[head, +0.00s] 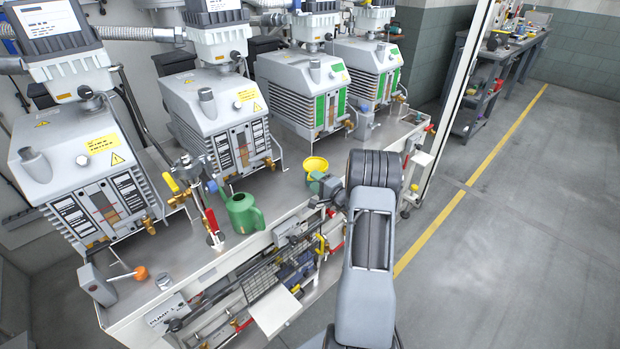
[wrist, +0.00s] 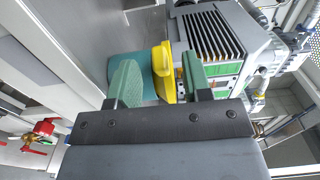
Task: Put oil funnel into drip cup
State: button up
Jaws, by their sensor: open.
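The yellow oil funnel (head: 315,164) stands near the bench's front edge, with its wide mouth up. In the wrist view the funnel (wrist: 164,75) shows between my two green fingers. A teal cup (wrist: 150,84), which looks like the drip cup, is directly below the funnel's wide part. The funnel appears seated in the cup's mouth; its spout is hidden. My gripper (wrist: 160,65) is open, one finger beside the cup and the other beside the funnel's rim. In the head view my gripper (head: 326,186) is just below and right of the funnel and hides most of the cup.
A green watering can (head: 243,212) stands left of the funnel on the bench. Several grey vacuum pumps (head: 300,90) line the back. A valve stand with a red handle (head: 212,220) is left of the can. The floor right of the bench is clear.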

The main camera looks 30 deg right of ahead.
jog(key=s+d, duration=0.1)
jog(key=s, duration=0.9)
jog(key=shift+d, duration=0.35)
jog(key=s+d+p, duration=0.2)
jog(key=s, duration=0.9)
jog(key=shift+s+p, duration=0.35)
jog(key=shift+p, duration=0.05)
dwell(0.5)
jog(key=shift+d, duration=0.1)
dwell(0.5)
